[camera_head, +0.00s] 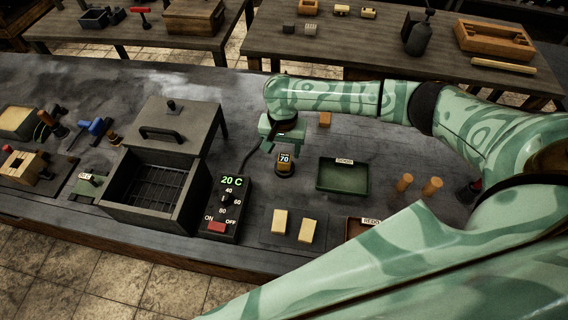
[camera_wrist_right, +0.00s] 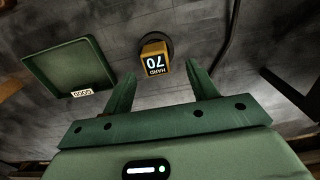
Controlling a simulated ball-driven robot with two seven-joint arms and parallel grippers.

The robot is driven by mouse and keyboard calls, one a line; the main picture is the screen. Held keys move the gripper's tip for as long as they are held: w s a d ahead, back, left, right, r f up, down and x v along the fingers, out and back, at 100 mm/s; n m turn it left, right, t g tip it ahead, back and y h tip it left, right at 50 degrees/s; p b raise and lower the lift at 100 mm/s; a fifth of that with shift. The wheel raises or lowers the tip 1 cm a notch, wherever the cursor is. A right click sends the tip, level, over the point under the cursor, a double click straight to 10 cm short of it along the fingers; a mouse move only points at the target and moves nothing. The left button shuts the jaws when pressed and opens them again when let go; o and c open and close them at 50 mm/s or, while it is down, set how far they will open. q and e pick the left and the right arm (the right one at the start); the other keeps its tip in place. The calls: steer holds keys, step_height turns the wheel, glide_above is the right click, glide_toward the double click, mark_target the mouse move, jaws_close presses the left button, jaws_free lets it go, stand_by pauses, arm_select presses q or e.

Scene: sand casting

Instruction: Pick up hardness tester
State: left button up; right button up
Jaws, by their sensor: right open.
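In the right wrist view the tester (camera_wrist_right: 155,60) lies ahead of the fingertips, roughly between the two green fingers (camera_wrist_right: 164,82). The fingers appear apart from it. My left gripper is not in view.
A green tray (camera_head: 343,190) lies right of the tester. A control box (camera_head: 230,207) reading 20 C and a dark oven with a grate (camera_head: 155,185) stand left. Two pale blocks (camera_head: 280,222) lie in front. Wooden pegs (camera_head: 432,187) stand further right.

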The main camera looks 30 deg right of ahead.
mark_target(284, 157)
steer(key=f+b, duration=0.1)
steer(key=f, duration=0.2)
steer(key=f+b, duration=0.1)
steer(key=f, duration=0.1)
steer(key=shift+s+d+b, duration=0.15)
steer(key=shift+s+b, duration=0.15)
steer(key=shift+r, duration=0.1)
steer(key=c, duration=1.2)
steer(key=shift+c, duration=0.2)
steer(key=shift+r+p, duration=0.45)
steer(key=shift+r, duration=0.05)
step_height(284, 157, up, 3)
steer(key=shift+w+f+p, duration=0.1)
steer(key=shift+p, duration=0.8)
steer(key=s+a+r+p, duration=0.7)
steer(key=s+r, duration=0.2)
steer(key=s, duration=0.3)
steer(key=shift+a+p, duration=0.15)
steer(key=shift+p, duration=0.25)
